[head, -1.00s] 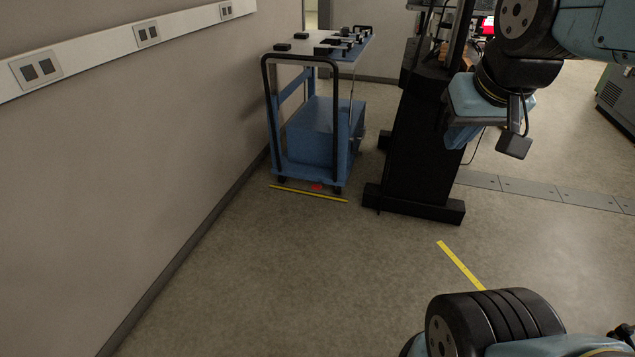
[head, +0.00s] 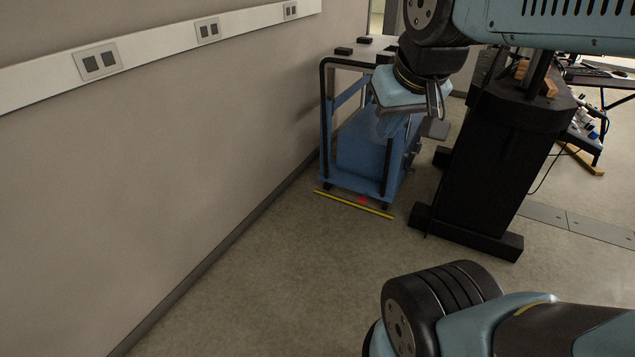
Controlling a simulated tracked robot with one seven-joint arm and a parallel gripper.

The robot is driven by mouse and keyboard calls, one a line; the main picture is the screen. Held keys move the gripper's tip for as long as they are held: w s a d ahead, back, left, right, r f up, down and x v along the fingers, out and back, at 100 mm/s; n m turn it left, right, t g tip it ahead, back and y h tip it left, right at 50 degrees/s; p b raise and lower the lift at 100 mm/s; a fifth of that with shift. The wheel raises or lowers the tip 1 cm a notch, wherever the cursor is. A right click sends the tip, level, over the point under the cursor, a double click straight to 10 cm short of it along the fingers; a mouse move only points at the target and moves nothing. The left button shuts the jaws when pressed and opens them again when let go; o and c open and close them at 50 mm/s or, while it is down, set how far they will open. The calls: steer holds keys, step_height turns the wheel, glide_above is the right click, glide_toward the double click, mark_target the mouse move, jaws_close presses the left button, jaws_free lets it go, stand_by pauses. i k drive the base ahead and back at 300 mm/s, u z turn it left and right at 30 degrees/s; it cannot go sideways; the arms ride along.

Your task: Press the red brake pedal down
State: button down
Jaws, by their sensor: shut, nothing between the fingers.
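The red brake pedal (head: 362,200) shows as a small red patch low at the front edge of the blue cart (head: 349,187), just above the floor. It is too small to tell whether it is up or down. My gripper (head: 393,128) is shut and empty. It hangs in front of the cart's right side in the picture, well above the pedal and apart from it. The gripper covers part of the cart's upper right side and top.
A yellow floor strip (head: 335,197) lies in front of the cart. The wall (head: 200,130) runs along the left. A black stand (head: 480,165) with wide feet stands close to the cart's right. The floor (head: 290,270) in front of the cart is clear.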

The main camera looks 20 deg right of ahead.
mark_target(363, 200)
steer(key=u, duration=0.15)
steer(key=i, duration=0.9)
steer(key=z, duration=0.4)
steer(key=i, duration=0.65)
steer(key=z, duration=0.5)
steer(key=k, duration=0.8)
steer(key=z, duration=0.2)
steer(key=i, duration=0.8)
steer(key=u, duration=0.1)
